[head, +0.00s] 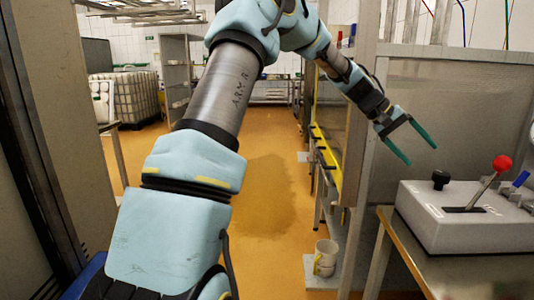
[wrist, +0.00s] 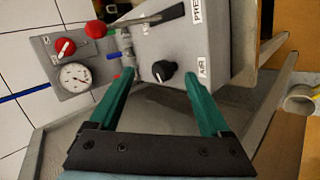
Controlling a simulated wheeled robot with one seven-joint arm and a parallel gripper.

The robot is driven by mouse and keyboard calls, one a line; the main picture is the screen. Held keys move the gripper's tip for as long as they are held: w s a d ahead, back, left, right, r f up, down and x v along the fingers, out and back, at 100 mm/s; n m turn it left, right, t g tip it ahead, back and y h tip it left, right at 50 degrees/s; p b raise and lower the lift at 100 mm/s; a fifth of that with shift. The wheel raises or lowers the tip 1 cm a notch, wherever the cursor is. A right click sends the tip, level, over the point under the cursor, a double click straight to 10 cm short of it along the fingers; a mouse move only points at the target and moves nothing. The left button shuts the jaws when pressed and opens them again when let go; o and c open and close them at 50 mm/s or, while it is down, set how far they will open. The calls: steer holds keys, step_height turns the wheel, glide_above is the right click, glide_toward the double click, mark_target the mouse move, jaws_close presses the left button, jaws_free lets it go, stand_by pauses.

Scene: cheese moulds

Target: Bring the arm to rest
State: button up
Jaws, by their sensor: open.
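My arm stretches forward and to the right across the head view. My gripper (head: 421,150), with two green fingers, hangs in the air left of and above a grey control box. In the wrist view my gripper (wrist: 160,92) shows both fingers spread wide, with nothing between them but the view of the box beyond. The jaws are open and empty.
The control box (head: 420,200) with a red-knobbed lever (head: 502,163) stands on a metal table (head: 450,270) at the right. A gauge panel (wrist: 75,65) shows in the wrist view. A mug (head: 325,258) sits low by the table. The orange floor (head: 262,190) is open ahead.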

steer(key=s+a+f+n+t+y+b, duration=0.15)
steer(key=a+f, duration=0.25)
steer(key=a, duration=0.8)
steer(key=s+a+f+t+y, duration=0.1)
steer(key=s+a+f+y, duration=0.2)
steer(key=a, duration=0.8)
steer(key=s+a+f+n+t+y, duration=0.1)
steer(key=a+f+t+y, duration=0.3)
steer(key=a, duration=0.8)
steer(key=s+a+f+n+g, duration=0.1)
steer(key=s+a+f+g, duration=0.1)
steer(key=s+a, duration=0.6)
steer(key=a+f+b, duration=0.1)
steer(key=a, duration=0.1)
steer(key=shift+a+f+y, duration=0.2)
steer(key=shift+a+y, duration=0.15)
